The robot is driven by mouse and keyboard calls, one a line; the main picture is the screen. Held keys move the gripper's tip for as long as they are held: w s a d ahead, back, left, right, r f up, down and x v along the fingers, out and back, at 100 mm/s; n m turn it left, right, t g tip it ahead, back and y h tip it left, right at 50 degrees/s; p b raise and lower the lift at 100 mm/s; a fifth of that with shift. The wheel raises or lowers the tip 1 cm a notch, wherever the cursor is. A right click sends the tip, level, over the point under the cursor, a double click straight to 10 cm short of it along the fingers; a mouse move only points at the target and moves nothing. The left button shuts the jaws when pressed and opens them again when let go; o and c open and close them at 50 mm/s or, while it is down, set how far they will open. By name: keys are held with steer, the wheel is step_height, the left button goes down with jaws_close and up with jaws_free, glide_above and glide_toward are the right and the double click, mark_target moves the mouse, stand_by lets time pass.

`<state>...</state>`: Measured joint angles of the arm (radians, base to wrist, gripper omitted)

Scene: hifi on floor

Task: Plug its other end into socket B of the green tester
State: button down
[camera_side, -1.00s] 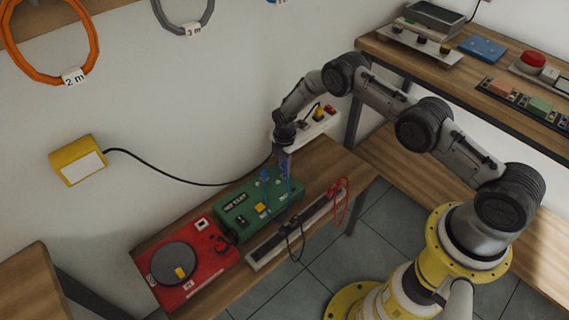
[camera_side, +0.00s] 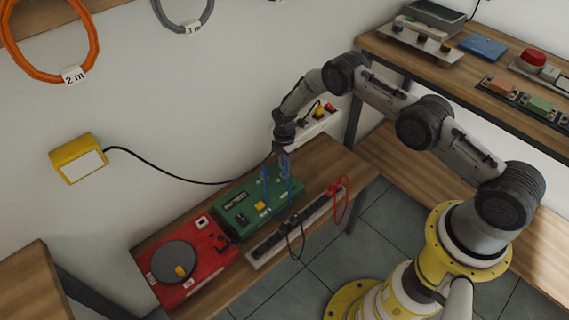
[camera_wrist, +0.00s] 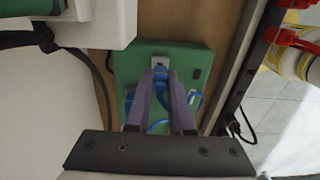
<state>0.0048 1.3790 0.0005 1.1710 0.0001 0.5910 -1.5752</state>
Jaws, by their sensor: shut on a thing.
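The green tester (camera_side: 235,215) lies on the wooden bench, with a dark label, a yellow part and dark sockets on its top. My gripper (camera_side: 284,158) is above its right end, pointing down and shut on a blue plug. In the wrist view the plug (camera_wrist: 160,74) shows between the fingertips, over the green tester (camera_wrist: 203,58). The blue lead (camera_side: 289,187) hangs from the plug. Another blue plug (camera_side: 264,175) stands upright at the tester, left of my gripper. Socket letters are too small to read, and my fingers hide part of the tester.
A red unit with a dark disc (camera_side: 205,256) sits left of the tester. A long rack (camera_side: 268,250) runs along the bench's front edge, with black and red leads (camera_side: 346,200) hanging from it. A white panel (camera_side: 318,122) stands behind my gripper. A yellow wall box (camera_side: 78,159) feeds a black cable.

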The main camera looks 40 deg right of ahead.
steer(key=shift+f, duration=0.9)
stand_by(2.5)
steer(key=c, duration=0.7)
jaws_free()
steer(key=shift+r, duration=9.4)
